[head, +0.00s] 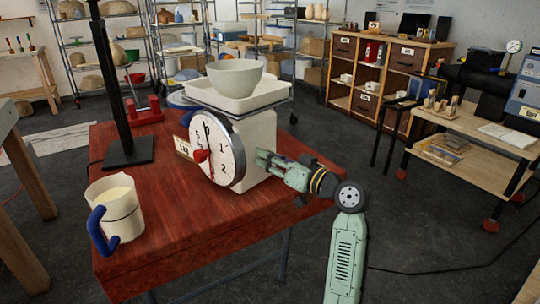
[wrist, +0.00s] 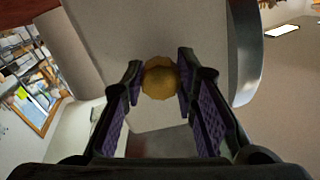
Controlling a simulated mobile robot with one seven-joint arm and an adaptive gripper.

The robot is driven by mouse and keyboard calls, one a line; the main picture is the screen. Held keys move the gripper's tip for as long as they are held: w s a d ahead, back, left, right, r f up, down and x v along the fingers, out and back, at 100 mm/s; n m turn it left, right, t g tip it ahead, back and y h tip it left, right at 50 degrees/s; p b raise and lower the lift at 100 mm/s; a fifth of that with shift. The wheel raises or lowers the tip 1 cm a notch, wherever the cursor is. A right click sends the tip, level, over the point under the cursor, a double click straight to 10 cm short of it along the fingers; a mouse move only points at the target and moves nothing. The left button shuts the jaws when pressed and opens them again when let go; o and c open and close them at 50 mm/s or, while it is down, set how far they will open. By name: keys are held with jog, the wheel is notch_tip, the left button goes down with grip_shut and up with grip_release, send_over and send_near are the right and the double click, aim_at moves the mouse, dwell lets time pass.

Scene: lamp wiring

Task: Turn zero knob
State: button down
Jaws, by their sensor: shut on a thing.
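A white kitchen scale (head: 258,140) stands on the red table, its round dial (head: 228,146) facing left toward the front. A grey-green bowl (head: 235,76) sits in the white tray (head: 250,100) on top. My gripper (head: 260,158) reaches the scale's right side. In the wrist view a round brass-coloured zero knob (wrist: 160,78) on the scale's pale body sits between the fingertips. My gripper (wrist: 158,84) is shut on it. In the head view the knob is hidden behind the fingers.
The red table (head: 165,215) also holds a cream jug (head: 120,205) with a blue handle at front left, a black post stand (head: 128,150) and a red device (head: 143,112) behind. A side table (head: 480,155) stands at right.

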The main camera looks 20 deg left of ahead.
jog(key=m+p, duration=0.2)
jog(key=m, duration=0.2)
jog(key=shift+r+m, duration=0.15)
jog(key=shift+m, duration=0.15)
jog(key=shift+m+p, duration=1.45)
jog(key=shift+m, duration=0.45)
jog(key=c, duration=1.2)
grip_release()
jog(key=shift+c, duration=0.2)
jog(key=v, duration=1.2)
jog(key=shift+s+f, duration=0.2)
jog(key=shift+f, duration=0.05)
jog(key=shift+t, duration=0.3)
